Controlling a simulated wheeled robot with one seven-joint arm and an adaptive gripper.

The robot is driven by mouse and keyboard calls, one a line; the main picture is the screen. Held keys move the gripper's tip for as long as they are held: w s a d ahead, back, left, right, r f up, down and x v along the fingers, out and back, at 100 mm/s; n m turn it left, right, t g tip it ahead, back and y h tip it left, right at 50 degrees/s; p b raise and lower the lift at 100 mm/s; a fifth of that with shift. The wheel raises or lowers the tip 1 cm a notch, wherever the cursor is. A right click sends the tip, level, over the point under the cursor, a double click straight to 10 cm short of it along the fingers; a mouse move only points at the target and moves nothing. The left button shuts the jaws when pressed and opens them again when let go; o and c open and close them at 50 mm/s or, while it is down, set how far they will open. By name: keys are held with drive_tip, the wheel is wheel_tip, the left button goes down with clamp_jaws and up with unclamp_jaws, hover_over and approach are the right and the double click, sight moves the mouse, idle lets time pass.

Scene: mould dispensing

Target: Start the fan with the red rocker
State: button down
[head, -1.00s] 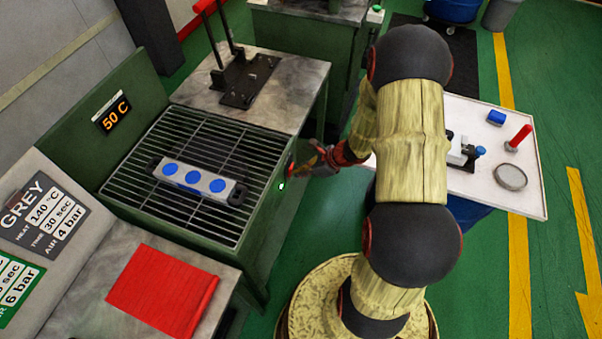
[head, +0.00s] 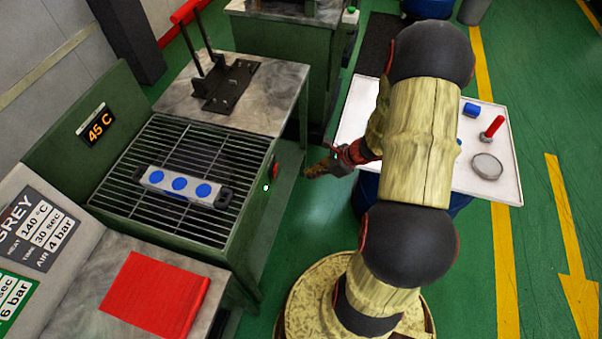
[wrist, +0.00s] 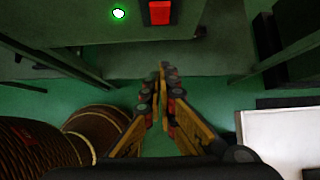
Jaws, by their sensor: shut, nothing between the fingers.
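The red rocker (head: 274,168) sits on the right side of the green cooling bench, near a lit green lamp (head: 266,187). In the wrist view the rocker (wrist: 160,12) is a red block in a dark frame at the top, with the glowing lamp (wrist: 119,13) to its left. My gripper (head: 308,174) is right of the rocker, apart from it, with a clear gap. In the wrist view my gripper (wrist: 163,72) has its fingertips together, empty, below the rocker. The fan itself is not clearly visible; the wire grille (head: 140,205) covers the bench top.
A mould with blue discs (head: 180,184) lies on the grille. A red mat (head: 150,295) lies on the front counter. A black lever press (head: 230,85) stands behind. A white table (head: 508,185) is right of my arm. Green floor is open between.

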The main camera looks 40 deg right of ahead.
drive_tip(key=shift+s+d+r, duration=0.55)
drive_tip(key=shift+s+r, duration=0.1)
drive_tip(key=shift+s, duration=0.05)
drive_tip(key=s+a+r+n+g, duration=0.5)
drive_tip(key=s+a+r+n, duration=0.4)
drive_tip(key=n, duration=0.4)
drive_tip(key=s+a+r+n+t+h, duration=0.1)
drive_tip(key=a+r+n, duration=0.2)
drive_tip(key=r+n, duration=0.2)
drive_tip(key=s+a+r+n+t+h, duration=0.1)
drive_tip(key=a+r+n, duration=0.3)
drive_tip(key=r, duration=0.7)
drive_tip(key=s+a+r+n+t+h, duration=0.2)
drive_tip(key=a+r+n, duration=0.2)
drive_tip(key=r, duration=0.5)
drive_tip(key=shift+n+h, duration=0.4)
drive_tip(key=shift+n, duration=0.8)
